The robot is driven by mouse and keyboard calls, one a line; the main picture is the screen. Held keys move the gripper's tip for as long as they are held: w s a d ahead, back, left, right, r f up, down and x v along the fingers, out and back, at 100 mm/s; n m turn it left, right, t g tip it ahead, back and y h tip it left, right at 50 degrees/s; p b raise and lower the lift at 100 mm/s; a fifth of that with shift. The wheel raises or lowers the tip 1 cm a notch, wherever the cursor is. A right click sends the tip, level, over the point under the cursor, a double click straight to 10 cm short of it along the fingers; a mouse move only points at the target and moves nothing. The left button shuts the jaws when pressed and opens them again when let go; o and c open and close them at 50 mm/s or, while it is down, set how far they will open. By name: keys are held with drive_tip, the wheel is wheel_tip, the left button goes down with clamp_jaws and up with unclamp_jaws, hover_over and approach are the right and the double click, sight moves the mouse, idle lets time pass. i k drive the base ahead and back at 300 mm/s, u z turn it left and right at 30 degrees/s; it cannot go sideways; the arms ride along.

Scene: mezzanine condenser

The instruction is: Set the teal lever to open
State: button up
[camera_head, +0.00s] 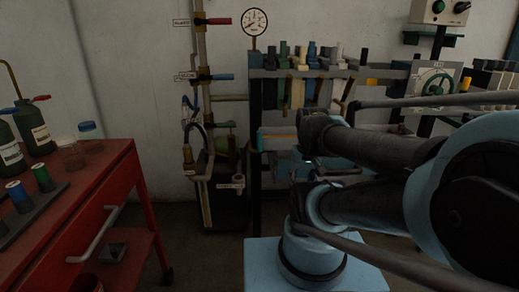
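Several lever handles sit on the vertical pipe left of centre: a red lever (219,21) at the top, a blue lever (222,77) below it, and a dull green-teal handle (227,125) lowest. The lowest handle best fits the teal lever; it looks roughly horizontal and points right from the pipe. Its label is too dark to read. My arm reaches in from the right. My gripper (305,168) seems to be the dark end near the centre, right of and below the handle and apart from it. Its fingers are too dark and overlapped to judge.
A red cart (118,200) with bottles and spools stands at left. A pressure gauge (254,21) tops a post beside a rack of tools (310,57). A control panel with a green dial (435,82) is at right. Open floor lies between cart and pipe.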

sight(258, 134)
drive_tip(key=u, duration=0.6)
drive_tip(key=k, duration=1.25)
drive_tip(key=z, duration=0.55)
drive_tip(key=i, duration=1)
